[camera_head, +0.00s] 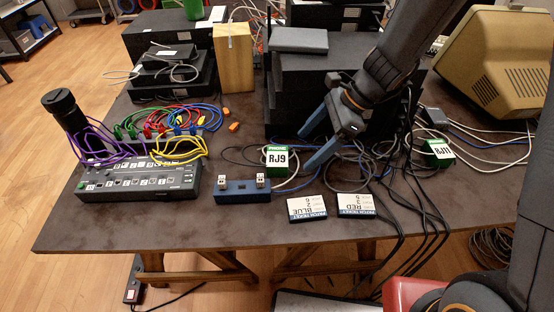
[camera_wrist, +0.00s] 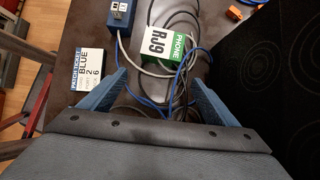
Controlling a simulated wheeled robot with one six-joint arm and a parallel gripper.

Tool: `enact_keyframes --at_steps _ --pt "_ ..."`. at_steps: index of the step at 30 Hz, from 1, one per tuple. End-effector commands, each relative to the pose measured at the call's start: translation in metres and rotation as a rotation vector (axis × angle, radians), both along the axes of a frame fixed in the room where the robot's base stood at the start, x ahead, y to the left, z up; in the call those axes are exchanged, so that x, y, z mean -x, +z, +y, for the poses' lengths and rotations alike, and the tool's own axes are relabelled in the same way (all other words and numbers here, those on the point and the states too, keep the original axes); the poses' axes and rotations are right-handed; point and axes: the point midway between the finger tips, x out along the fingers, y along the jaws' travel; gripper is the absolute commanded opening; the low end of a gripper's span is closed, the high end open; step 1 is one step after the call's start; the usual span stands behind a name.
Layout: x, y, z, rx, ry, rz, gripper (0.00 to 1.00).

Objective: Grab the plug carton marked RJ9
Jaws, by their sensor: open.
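The RJ9 plug carton (camera_head: 277,158) is a small green box with a white label, standing on the table right of the patch panel and behind the blue socket block. In the wrist view the RJ9 carton (camera_wrist: 166,44) lies ahead of the fingertips, with its label reading "PHONE RJ9". My gripper (camera_head: 313,143) has blue fingers, open and empty, just right of the carton and apart from it. In the wrist view my gripper (camera_wrist: 158,84) has its fingers spread, with cables between them. A similar green carton marked RJ11 (camera_head: 438,153) stands at the right.
The blue socket block (camera_head: 232,190) sits in front of the carton. Ticket cards BLUE (camera_head: 307,208) and RED (camera_head: 356,204) lie near the front edge. Loose grey and blue cables (camera_wrist: 183,75) run beside the carton. Stacked black equipment (camera_head: 292,88) stands behind. The patch panel (camera_head: 140,183) is left.

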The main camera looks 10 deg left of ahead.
Motion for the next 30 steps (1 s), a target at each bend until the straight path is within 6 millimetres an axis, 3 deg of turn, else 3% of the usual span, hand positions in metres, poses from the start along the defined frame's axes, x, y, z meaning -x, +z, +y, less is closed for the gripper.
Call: enact_keyframes --at_steps 3,9,14,24,30 --pt "0.007 0.001 0.024 0.000 0.005 0.000 0.83" --pt "0.013 0.000 0.050 0.001 0.004 -0.001 0.83" --pt "0.014 -0.002 0.057 0.001 0.001 -0.001 0.83" --pt "0.020 -0.038 0.079 0.001 0.002 0.002 0.83" --pt "0.020 -0.043 0.082 0.002 0.002 -0.002 0.83"
